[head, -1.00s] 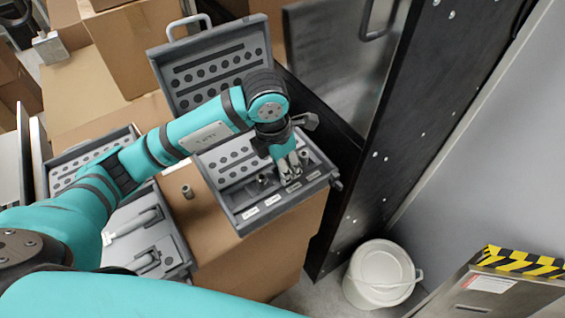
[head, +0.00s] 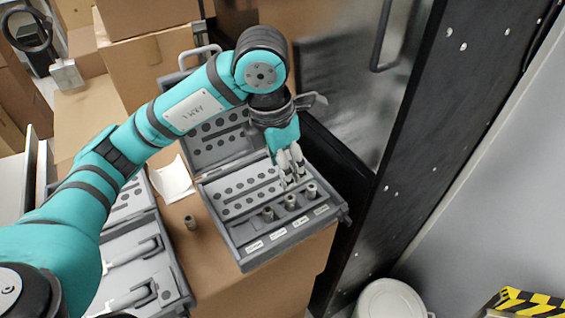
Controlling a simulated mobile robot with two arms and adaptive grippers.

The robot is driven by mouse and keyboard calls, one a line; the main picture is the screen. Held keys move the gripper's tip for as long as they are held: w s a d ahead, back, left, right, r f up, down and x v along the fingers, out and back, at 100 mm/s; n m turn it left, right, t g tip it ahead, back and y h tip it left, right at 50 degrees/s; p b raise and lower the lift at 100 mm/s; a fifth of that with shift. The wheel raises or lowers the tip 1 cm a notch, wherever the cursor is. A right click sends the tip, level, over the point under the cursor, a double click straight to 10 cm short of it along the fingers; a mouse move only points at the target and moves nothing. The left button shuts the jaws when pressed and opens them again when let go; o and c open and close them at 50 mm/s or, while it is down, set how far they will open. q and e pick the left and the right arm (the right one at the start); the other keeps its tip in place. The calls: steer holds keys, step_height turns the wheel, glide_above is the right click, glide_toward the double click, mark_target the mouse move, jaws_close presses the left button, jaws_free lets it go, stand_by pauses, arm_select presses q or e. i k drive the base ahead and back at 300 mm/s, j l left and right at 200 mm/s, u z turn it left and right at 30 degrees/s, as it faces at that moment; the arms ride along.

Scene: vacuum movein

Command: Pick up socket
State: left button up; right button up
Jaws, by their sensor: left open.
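Three grey metal sockets stand upright in a row in the open grey case: a left one (head: 268,214), a middle one (head: 290,202) and a right one (head: 311,190). Another socket (head: 190,222) stands on the cardboard surface left of the case. My left gripper (head: 290,182) is open and points down over the case (head: 238,240), just behind the row of sockets. Nothing shows between its fingers. How high the fingertips are above the case floor is hard to tell. My right gripper is out of view.
A second open grey case (head: 165,250) with handled tools lies to the left. A white paper (head: 172,180) lies between the cases. A dark panel (head: 410,150) rises on the right, with a white bucket (head: 390,300) below it. Cardboard boxes (head: 150,60) stand behind.

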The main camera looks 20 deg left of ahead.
mark_target(189, 220)
steer(key=u, duration=1.45)
